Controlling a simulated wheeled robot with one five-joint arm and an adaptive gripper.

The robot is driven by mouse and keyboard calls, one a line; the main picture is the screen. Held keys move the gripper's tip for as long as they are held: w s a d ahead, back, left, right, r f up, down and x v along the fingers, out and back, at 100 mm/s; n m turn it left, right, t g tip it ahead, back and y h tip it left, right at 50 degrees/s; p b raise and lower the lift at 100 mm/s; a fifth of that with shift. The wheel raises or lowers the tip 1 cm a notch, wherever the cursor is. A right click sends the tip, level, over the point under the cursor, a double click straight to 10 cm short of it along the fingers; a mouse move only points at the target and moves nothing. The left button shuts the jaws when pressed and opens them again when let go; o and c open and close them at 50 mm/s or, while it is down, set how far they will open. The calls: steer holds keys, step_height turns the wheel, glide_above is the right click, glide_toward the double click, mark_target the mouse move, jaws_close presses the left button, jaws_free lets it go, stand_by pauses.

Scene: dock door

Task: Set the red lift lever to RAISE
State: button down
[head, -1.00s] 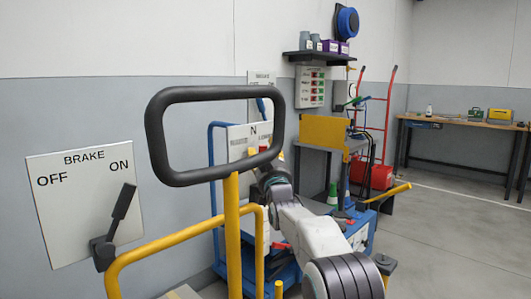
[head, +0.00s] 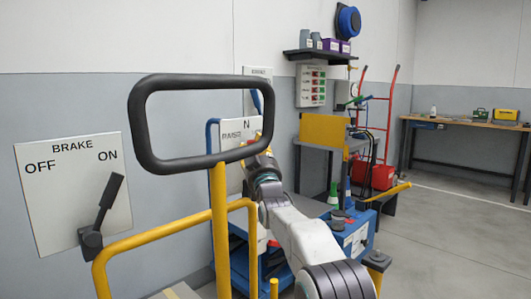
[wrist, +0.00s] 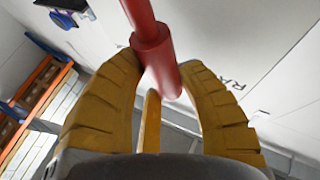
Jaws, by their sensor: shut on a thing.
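The red lift lever (wrist: 150,40) shows in the wrist view as a red rod with a thicker cylindrical end. My gripper (wrist: 162,72) is shut on that thicker end, with a yellow ribbed finger on each side. In the head view my gripper (head: 262,150) is in front of the right part of a white panel (head: 228,126) marked N, with a blurred word below it. The lever is hidden behind the gripper there. In the wrist view the letters "RA" show on the white panel (wrist: 262,60), right of the lever.
A black loop handle (head: 200,167) on a yellow post stands close in front of the panel. A yellow rail (head: 170,232) is at lower left, beside a BRAKE plate (head: 55,205) with a black lever. A blue cart (head: 355,235) stands right of my arm. Open floor lies further right.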

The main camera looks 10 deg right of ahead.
steer(key=shift+d, duration=0.15)
steer(key=c, duration=0.7)
jaws_free()
steer(key=shift+c, duration=0.2)
steer(key=shift+s, duration=0.1)
steer(key=v, duration=1.1)
steer(key=shift+s+f, duration=0.25)
steer(key=shift+s, duration=0.05)
